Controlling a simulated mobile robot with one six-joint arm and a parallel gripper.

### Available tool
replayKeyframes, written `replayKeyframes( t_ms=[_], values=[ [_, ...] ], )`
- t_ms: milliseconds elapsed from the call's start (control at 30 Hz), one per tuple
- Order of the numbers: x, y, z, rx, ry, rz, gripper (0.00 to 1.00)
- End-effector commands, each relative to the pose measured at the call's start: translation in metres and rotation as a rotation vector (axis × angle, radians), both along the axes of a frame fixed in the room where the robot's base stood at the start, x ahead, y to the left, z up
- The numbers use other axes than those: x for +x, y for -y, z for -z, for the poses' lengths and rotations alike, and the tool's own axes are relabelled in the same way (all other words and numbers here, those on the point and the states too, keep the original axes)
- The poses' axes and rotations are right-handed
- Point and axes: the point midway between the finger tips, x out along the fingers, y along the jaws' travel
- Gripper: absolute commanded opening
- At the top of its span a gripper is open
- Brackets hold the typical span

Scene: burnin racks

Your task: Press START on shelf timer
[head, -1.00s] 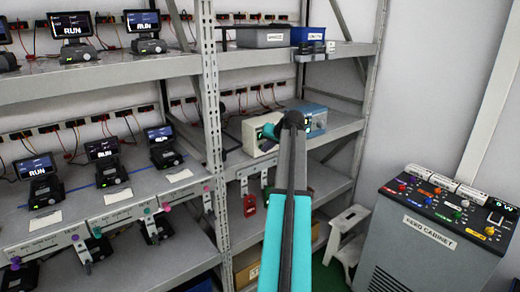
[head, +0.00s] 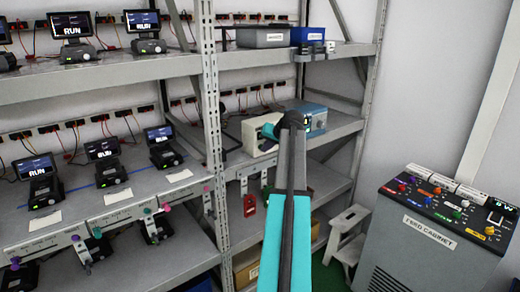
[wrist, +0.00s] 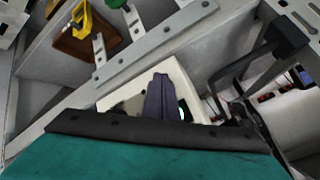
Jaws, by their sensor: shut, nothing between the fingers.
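A cream box (head: 251,140) stands on the middle shelf of the right rack bay, partly hidden behind my arm. It could be the shelf timer; its START button cannot be made out. In the wrist view the cream box (wrist: 181,72) is behind my gripper (wrist: 160,80), whose dark fingers are together and empty. The fingers overlap its face, and a small greenish spot shows just right of them. I cannot tell whether they touch it. In the head view the fingertips are hidden by the arm.
A blue-grey instrument (head: 313,118) stands right of the cream box on the same shelf. A rack upright (head: 212,120) is to the left. Red and green tags hang under the shelf edge. A feed cabinet (head: 425,240) and a step stool (head: 346,232) are at the right.

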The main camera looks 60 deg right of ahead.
Motion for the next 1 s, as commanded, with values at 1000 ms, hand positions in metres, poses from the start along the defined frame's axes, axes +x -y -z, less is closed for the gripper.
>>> replayKeyframes(
  t_ms=[1000],
  values=[
    [-0.025,-0.010,0.000,0.000,0.000,0.000,0.00]
  ],
)
